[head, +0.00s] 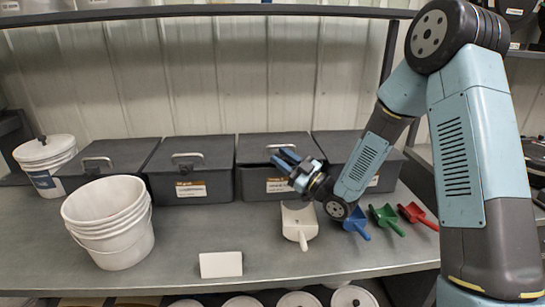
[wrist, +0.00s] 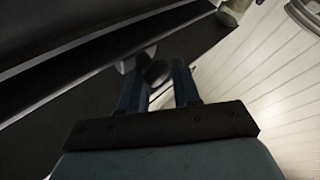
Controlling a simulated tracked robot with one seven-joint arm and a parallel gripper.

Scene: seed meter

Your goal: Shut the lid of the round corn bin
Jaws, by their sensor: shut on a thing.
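Several dark grey boxes stand in a row on the bench in the head view. The third from the left has a lid (head: 258,146) that sits slightly raised, with a dark gap along its front edge. The label (head: 278,186) on its front is too small to read, so I cannot confirm that it is the corn bin. My gripper (head: 282,157) is at the front of this lid, its blue fingers pointing left. In the wrist view, my gripper (wrist: 157,80) is shut on a small grey part between the fingers, seemingly the lid's handle.
Two boxes (head: 188,168) (head: 108,158) stand left and another (head: 340,146) right. A lidded white bucket (head: 45,165), stacked white buckets (head: 108,225) and a white card (head: 221,265) are on the bench. Scoops (head: 299,224) (head: 386,219) lie below my gripper.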

